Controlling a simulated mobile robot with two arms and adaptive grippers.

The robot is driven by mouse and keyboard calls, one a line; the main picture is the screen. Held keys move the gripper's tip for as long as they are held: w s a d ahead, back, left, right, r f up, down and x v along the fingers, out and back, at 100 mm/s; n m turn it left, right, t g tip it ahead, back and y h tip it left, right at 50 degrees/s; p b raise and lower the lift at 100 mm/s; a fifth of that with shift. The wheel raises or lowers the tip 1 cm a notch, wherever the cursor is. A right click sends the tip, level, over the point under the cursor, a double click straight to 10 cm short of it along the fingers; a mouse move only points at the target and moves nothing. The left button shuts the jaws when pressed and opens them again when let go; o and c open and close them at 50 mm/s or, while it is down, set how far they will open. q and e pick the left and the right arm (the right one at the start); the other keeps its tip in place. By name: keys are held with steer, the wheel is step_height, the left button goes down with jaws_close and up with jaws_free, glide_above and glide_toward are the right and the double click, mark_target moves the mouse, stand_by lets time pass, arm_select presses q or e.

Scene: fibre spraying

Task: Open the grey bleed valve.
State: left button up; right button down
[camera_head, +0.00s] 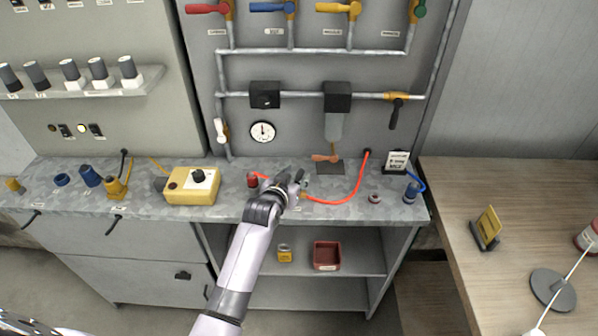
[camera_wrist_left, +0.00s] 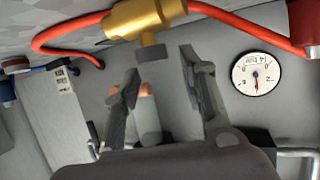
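A brass valve body (camera_wrist_left: 145,16) sits on a red hose at the top of the left wrist view. A short grey piece (camera_wrist_left: 153,53), which looks like the grey valve's handle, points from it toward my fingers. My left gripper (camera_wrist_left: 160,64) is open, with one finger on each side of this grey piece and a visible gap between them. My right gripper is out of view.
A yellow box (camera_head: 190,185) with a black knob stands left of my gripper. A red cylinder (camera_head: 252,180) is close beside it. Behind are a pressure gauge (camera_head: 263,132) and grey pipes. The bench front is mostly clear.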

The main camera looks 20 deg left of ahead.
mark_target(301, 170)
arm_select(q)
steer(key=shift+x, duration=1.6)
jaws_close()
